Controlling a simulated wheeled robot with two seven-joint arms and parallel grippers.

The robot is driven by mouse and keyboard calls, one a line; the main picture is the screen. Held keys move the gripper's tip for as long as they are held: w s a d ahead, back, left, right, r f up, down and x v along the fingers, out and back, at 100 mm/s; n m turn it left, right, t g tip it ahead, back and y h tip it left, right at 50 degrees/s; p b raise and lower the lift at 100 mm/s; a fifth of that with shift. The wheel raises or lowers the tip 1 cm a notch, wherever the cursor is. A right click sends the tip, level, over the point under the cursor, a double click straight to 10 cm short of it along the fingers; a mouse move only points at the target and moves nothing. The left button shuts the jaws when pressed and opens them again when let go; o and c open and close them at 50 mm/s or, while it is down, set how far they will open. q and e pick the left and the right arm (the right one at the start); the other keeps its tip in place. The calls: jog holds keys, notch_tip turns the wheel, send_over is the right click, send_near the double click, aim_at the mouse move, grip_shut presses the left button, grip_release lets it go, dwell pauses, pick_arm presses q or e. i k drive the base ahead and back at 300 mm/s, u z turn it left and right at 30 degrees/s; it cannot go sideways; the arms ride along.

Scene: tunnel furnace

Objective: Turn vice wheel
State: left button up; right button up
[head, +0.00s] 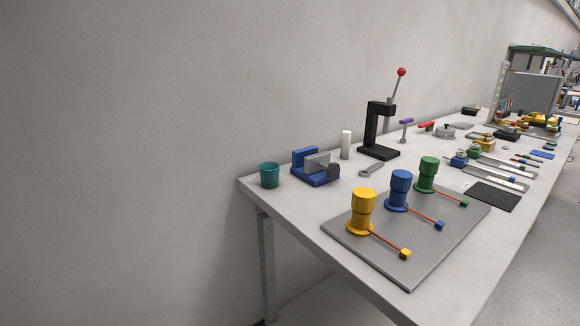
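A small blue vice (309,164) with grey jaws stands on the workbench (311,207) near its left end, close to the wall. A dark grey round part, which looks like the vice wheel (333,171), is at the vice's right side. It is small, and I cannot tell its angle. Neither of my grippers shows in the head view.
A teal cup (269,176) stands left of the vice. A white cylinder (346,145), a wrench (372,169) and a black press (377,131) stand or lie to its right. A grey board (407,262) with yellow, blue and green knobs lies in front.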

aim_at(332, 169)
jog(key=u, duration=1.15)
jog(key=k, duration=0.9)
jog(key=z, duration=1.15)
jog(key=i, duration=0.5)
jog(key=z, duration=0.05)
